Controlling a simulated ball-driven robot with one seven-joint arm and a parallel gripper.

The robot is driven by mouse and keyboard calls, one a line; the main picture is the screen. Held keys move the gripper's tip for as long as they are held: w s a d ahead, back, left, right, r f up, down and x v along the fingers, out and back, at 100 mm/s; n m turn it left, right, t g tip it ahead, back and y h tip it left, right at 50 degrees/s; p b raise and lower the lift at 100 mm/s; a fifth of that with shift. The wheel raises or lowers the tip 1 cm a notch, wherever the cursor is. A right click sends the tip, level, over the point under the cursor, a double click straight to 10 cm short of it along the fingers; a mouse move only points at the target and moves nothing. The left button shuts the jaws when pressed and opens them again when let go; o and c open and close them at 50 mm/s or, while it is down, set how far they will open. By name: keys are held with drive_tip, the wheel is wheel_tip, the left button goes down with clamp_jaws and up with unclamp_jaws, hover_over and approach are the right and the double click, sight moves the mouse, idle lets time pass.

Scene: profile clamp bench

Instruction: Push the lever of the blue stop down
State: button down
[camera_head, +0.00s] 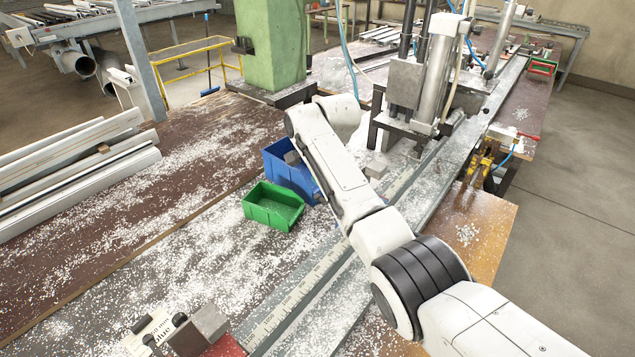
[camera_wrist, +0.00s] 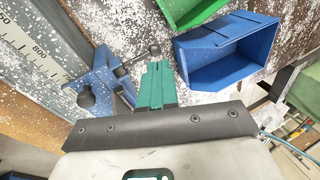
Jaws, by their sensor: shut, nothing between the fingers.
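In the wrist view, the blue stop (camera_wrist: 100,80) sits at the edge of the scale rail, left of my fingers. A thin rod, apparently its lever, runs from it up and right to a small dark end (camera_wrist: 154,48), close to my fingertips. A dark round knob (camera_wrist: 86,98) is on the stop's near side. My gripper (camera_wrist: 157,68) has its teal fingers together with nothing between them. I cannot tell whether they touch the rod. In the head view, my arm hides the stop and my fingers.
A blue bin (camera_head: 284,176) and a green bin (camera_head: 273,206) stand on the chip-strewn bench left of my arm. The scale rail (camera_head: 290,303) runs along the bench. A green column (camera_head: 270,45) and a clamp machine (camera_head: 422,75) stand beyond.

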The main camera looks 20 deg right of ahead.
wheel_tip(320, 180, up, 7)
drive_tip(key=a+b, duration=0.1)
drive_tip(key=shift+w+a+r, duration=0.15)
drive_tip(key=shift+w+a, duration=0.1)
drive_tip(key=shift+w, duration=0.1)
